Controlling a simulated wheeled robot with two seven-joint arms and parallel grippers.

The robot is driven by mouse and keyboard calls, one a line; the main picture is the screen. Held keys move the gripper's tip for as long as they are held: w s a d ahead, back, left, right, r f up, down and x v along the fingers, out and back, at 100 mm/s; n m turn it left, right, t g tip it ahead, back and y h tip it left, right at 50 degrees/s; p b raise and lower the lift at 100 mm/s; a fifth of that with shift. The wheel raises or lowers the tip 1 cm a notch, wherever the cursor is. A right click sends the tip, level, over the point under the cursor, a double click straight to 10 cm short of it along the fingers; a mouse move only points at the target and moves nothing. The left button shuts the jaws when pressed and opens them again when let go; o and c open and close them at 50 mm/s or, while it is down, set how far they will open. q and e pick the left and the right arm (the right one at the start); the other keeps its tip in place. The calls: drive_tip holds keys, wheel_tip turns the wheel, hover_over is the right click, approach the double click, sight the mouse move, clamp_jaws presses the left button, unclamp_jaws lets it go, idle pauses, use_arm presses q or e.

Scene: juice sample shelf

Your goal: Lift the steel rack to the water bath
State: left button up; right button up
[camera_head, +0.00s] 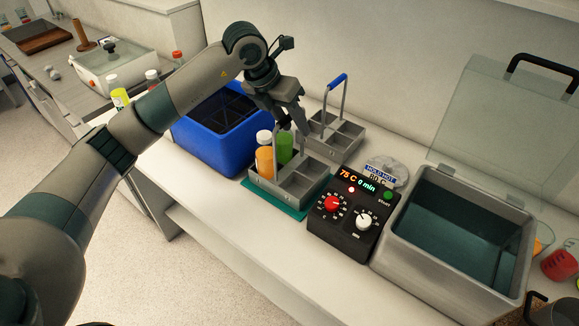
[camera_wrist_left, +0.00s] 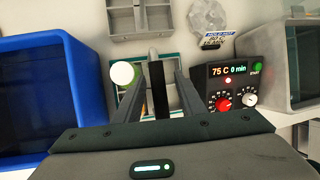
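The front steel rack (camera_head: 263,186) stands on a teal mat on the bench, with an orange bottle (camera_head: 265,160) and a green bottle (camera_head: 285,146) in it. Other compartments look empty. My left gripper (camera_head: 292,124) is above this rack, pointing down. In the left wrist view, its fingers (camera_wrist_left: 160,75) stand on either side of a black handle grip (camera_wrist_left: 159,92), with a small gap seeming to show. The rack's handle is mostly hidden in the head view. The water bath (camera_head: 415,262) stands at the right, its lid (camera_head: 505,125) raised. My right gripper is not seen.
A control box (camera_head: 342,222) reading 75 C and 0 min stands between rack and bath. A second steel rack (camera_head: 347,132) with a blue handle is behind. A blue bin (camera_head: 205,150) is at the left. A round sign (camera_head: 385,171) lies near the bath.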

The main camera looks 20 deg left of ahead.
use_arm(q)
drive_tip(key=shift+x, duration=0.9)
clamp_jaws()
drive_tip(key=shift+r, duration=0.1)
